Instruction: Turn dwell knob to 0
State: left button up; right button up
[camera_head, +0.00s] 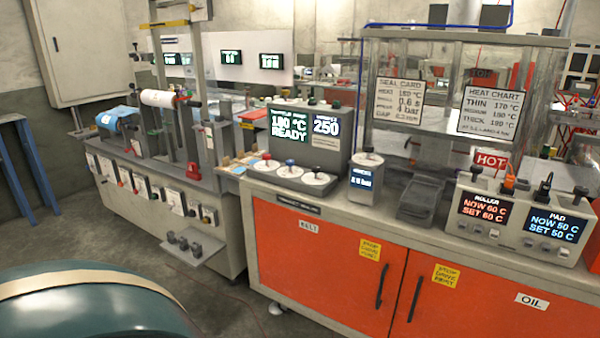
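A grey control box (308,142) stands on the bench. Its left screen reads about 180 °C READY and its right screen reads 250. Three knobs on white dials sit on its sloping front: a red-topped knob (266,158), a blue-topped knob (290,163) and a dark knob (317,176). A smaller grey box (365,182) to the right has another knob (368,153) on top and a small lit screen. The dial labels are too small to read, so I cannot tell which knob is the dwell knob. Neither gripper is in view.
The bench has orange doors (325,262) with dark handles. A grey tray (418,200) and a two-screen heater unit (522,220) with a red HOT sign (491,161) stand to the right. A seal card (399,104) hangs behind. Grey floor lies in front.

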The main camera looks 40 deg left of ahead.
aim_at(289, 162)
jog(key=u, duration=1.5)
jog(key=z, duration=0.4)
jog(key=i+j+z, duration=0.1)
jog(key=z, duration=0.25)
jog(key=j+z, duration=0.15)
jog(key=z, duration=0.25)
jog(key=j+z, duration=0.15)
jog(key=z, duration=0.25)
jog(key=j+z, duration=0.35)
jog(key=j, duration=0.15)
jog(key=j+z, duration=0.35)
jog(key=j, duration=0.2)
jog(key=j+z, duration=0.2)
jog(key=j, duration=0.35)
jog(key=k+j+z, duration=0.2)
jog(key=j, duration=0.35)
jog(key=k+j, duration=0.1)
jog(key=j, duration=0.6)
jog(key=k+j+z, duration=0.1)
jog(key=j, duration=0.25)
